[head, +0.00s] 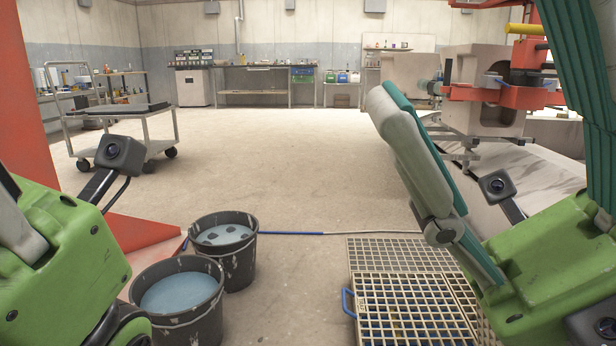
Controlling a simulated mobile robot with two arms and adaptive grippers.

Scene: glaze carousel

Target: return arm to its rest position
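My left arm's green housing (65,245) fills the lower left of the head view, with a small black camera on a bracket above it. No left fingertips can be made out. My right arm's green housing (555,265) is at the lower right, also with a black camera. A long pale grey and teal jointed part (415,150) rises from it, tilted up to the left. I cannot make out a pair of fingertips there, and I see no object held by either arm.
Two dark buckets of bluish liquid (213,310) (194,230) stand near my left arm. A slatted grate (400,256) and a gridded crate (357,281) with a blue handle lie near my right arm. A cart (158,131) stands left. Orange machinery (508,95) is right.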

